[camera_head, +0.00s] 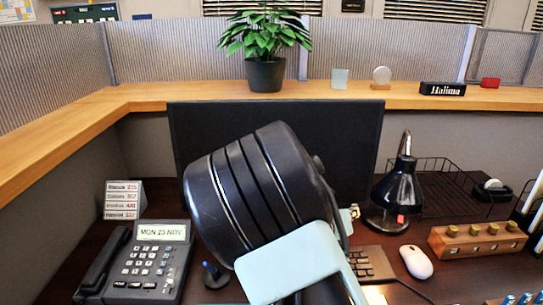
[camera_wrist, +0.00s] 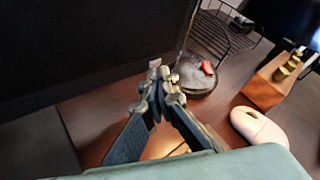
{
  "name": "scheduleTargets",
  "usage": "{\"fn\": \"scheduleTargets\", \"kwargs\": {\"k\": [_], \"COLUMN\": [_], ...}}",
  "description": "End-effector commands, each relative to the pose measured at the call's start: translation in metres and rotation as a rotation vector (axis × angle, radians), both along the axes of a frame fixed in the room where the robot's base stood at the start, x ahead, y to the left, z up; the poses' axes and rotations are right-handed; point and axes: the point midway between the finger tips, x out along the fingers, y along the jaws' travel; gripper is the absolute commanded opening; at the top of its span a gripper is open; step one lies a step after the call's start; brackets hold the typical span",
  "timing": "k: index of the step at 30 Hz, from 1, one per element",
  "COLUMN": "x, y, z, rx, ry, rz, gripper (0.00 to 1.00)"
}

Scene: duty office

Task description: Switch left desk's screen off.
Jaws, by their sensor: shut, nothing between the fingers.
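The desk's screen (camera_head: 345,135) is a wide black panel standing at the back of the desk, its face dark and blank. My arm covers its lower middle in the head view. In the wrist view the screen (camera_wrist: 80,45) fills the upper left. My gripper (camera_wrist: 160,85) is shut and empty in the wrist view, its fingertips close to the lower right edge of the screen. I cannot tell whether they touch it. In the head view my arm hides most of the gripper. No power button can be made out clearly.
A black lamp (camera_head: 391,190) stands right of the screen, near my fingertips. A keyboard (camera_head: 372,264), white mouse (camera_head: 416,262) and wooden block (camera_head: 477,239) lie at right. A desk phone (camera_head: 150,262) is at left. A potted plant (camera_head: 265,75) stands on the ledge above.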

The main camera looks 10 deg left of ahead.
Motion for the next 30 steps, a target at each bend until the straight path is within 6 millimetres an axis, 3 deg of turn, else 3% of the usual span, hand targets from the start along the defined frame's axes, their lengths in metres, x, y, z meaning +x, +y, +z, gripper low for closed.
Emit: {"fn": "scheduleTargets", "kwargs": {"k": [14,30], "x": [-0.009,-0.058], "y": [-0.002,-0.011], "z": [0.001,0.003], "rx": [0.001,0.002], "ry": [0.000,0.001], "rz": [-0.001,0.000], "gripper": [0.00,0.00]}}
